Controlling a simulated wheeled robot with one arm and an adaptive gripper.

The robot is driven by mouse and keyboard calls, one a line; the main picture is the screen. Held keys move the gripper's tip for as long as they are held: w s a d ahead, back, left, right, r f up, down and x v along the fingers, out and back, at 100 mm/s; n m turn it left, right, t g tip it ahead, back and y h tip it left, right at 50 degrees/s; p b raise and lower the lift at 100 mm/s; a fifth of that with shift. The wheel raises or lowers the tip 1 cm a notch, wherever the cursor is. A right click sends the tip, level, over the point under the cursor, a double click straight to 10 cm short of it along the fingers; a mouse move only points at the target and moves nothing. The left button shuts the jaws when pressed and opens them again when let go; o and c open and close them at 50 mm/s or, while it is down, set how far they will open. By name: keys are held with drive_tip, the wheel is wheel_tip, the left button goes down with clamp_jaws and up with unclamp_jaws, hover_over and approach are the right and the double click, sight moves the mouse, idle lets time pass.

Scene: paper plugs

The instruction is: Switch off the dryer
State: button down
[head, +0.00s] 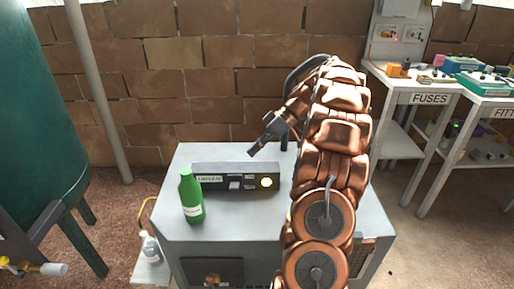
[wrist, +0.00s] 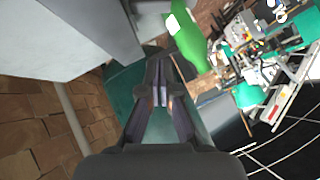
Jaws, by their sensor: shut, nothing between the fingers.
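The dryer (head: 205,169) is a low dark grey box on a light grey cabinet top. Which way the switch is set is too small to tell. My gripper (head: 254,151) is shut and empty. It hangs above the back edge of the dryer, up and right of the switch, apart from it. In the wrist view my closed fingers (wrist: 160,98) point past the edge of a grey surface, with the green bottle (wrist: 188,38) beyond them.
The green bottle stands at the dryer's left front corner. A large green tank (head: 40,130) is at the left. A white bottle (head: 150,247) is low beside the cabinet (head: 235,228). Tables marked FUSES (head: 430,98) and FITT stand at the right.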

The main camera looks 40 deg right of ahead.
sight(231, 186)
drive_tip(key=shift+w+a+f+p, duration=0.1)
drive_tip(key=shift+a+f, duration=0.95)
drive_tip(key=shift+f, duration=0.35)
drive_tip(key=shift+w+a+f+p, duration=0.1)
drive_tip(key=shift+a+f, duration=0.95)
drive_tip(key=shift+f, duration=0.3)
drive_tip(key=shift+w+a+f+p, duration=0.1)
drive_tip(key=shift+a+f, duration=0.95)
drive_tip(key=shift+f, duration=0.35)
drive_tip(key=shift+a+f+b, duration=0.1)
drive_tip(key=shift+f+b, duration=0.05)
drive_tip(key=shift+b, duration=0.45)
